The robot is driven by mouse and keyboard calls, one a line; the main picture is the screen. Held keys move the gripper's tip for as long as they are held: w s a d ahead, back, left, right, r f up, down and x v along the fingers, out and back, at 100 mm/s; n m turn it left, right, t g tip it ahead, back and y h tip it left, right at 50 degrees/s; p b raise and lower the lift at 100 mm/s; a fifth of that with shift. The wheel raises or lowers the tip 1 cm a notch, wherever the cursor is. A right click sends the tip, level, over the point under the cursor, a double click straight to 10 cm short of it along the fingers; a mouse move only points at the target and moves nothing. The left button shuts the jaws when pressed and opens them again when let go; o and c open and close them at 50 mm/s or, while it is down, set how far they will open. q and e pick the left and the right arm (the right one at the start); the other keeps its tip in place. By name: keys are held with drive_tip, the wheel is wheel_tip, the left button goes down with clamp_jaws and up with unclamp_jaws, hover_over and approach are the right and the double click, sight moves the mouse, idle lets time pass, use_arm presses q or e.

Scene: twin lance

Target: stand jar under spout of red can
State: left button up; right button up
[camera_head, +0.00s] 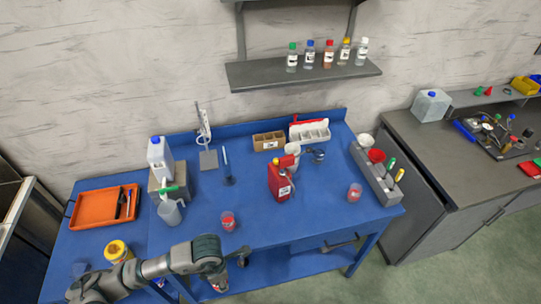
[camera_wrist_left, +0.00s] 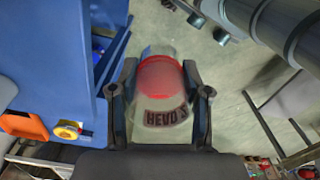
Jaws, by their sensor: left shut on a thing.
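The red can (camera_head: 279,184) stands upright on the blue table, right of its middle, with a white label on its front. My left gripper (camera_head: 216,277) is low at the table's front edge. In the left wrist view the left gripper (camera_wrist_left: 160,105) is shut on a clear jar (camera_wrist_left: 161,78) with red in it and dark lettering. In the head view the held jar is mostly hidden by the gripper. The held jar is apart from the red can. My right gripper is not in view.
Similar jars with red in them stand on the table, one in front (camera_head: 228,221) and one at right (camera_head: 354,192). A grey rack (camera_head: 376,178) lines the right edge. An orange tray (camera_head: 104,207) and a clear pitcher (camera_head: 170,212) are at left. The table's front middle is fairly clear.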

use_arm(q)
drive_tip(key=w+a+r+m, duration=0.2)
drive_tip(key=w+m, duration=0.5)
drive_tip(key=m, duration=0.4)
drive_tip(key=w+a+r+m, duration=0.3)
drive_tip(key=w+m, duration=0.5)
drive_tip(key=m, duration=0.4)
drive_tip(key=shift+w+r, duration=0.2)
drive_tip(key=shift+r, duration=0.45)
